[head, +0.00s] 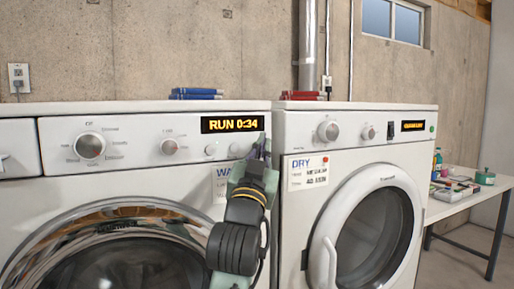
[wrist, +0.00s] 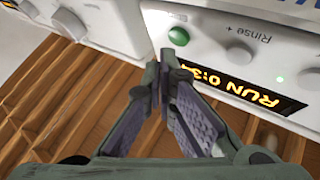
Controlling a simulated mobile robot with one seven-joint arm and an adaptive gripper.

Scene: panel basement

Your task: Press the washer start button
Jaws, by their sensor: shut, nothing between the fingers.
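The washer (head: 150,150) is the white front-loader on the left in the head view. Its display (head: 232,124) reads RUN 0:34. The same lit display (wrist: 240,88) shows upside down in the wrist view. The green start button (wrist: 178,37) is on the washer panel near its edge in the wrist view; in the head view my gripper hides it. My gripper (head: 261,147) is shut and empty in front of the panel's right end. In the wrist view its fingertips (wrist: 163,60) are close beside the green button; I cannot tell whether they touch.
The dryer (head: 350,180) stands right of the washer, with a DRY label (head: 307,171) and a lit display. A Rinse + button (wrist: 239,54) is beside the green button. A table (head: 465,190) with small items is at the far right. Books lie on both machines.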

